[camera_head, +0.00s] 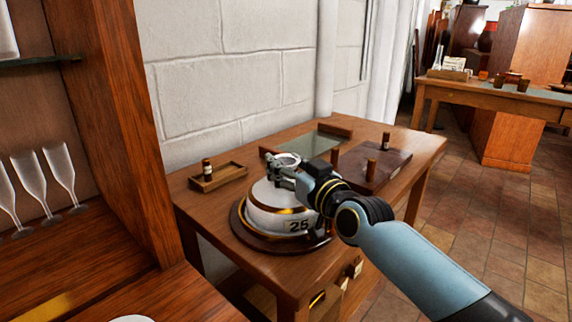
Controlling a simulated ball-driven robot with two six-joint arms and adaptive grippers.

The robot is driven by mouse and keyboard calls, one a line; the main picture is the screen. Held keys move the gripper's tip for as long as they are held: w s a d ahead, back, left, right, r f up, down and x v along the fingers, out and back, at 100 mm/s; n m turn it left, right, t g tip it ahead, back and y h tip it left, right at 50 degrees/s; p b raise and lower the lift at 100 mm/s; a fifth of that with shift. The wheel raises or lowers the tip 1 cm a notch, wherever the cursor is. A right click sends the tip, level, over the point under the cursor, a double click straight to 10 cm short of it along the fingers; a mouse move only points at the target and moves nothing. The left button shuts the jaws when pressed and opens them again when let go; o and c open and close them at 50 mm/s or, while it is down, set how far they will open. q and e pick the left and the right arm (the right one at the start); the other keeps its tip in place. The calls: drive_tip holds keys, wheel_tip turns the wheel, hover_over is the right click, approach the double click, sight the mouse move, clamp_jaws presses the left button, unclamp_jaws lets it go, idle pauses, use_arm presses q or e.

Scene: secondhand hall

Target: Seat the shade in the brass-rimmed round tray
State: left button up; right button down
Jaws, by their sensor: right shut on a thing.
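The shade (266,212) is a white dome with brass-coloured bands, an open ring at its top and a tag reading 25. The dark brown round tray (246,238) with a brass rim lies on the small wooden table. The shade is upright over the tray, inside its outline; I cannot tell whether its bottom edge touches the tray floor. My right gripper (290,174) comes in from the right and is shut on the shade at its top ring. My arm hides the right side of the shade and part of the tray. My left gripper is not in view.
On the wooden table (413,148) are a small wooden tray (218,179) with a bottle, a green-bottomed tray (312,143), and a dark board (372,170) with small bottles. A cabinet (125,130) with glasses stands close on the left. A white block wall is behind.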

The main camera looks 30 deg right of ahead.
drive_tip(key=c, duration=0.6)
unclamp_jaws()
drive_tip(key=shift+s+f, duration=0.1)
drive_tip(key=shift+s, duration=0.1)
drive_tip(key=s, duration=0.7)
drive_tip(key=shift+d, duration=0.2)
drive_tip(key=shift+s, duration=0.1)
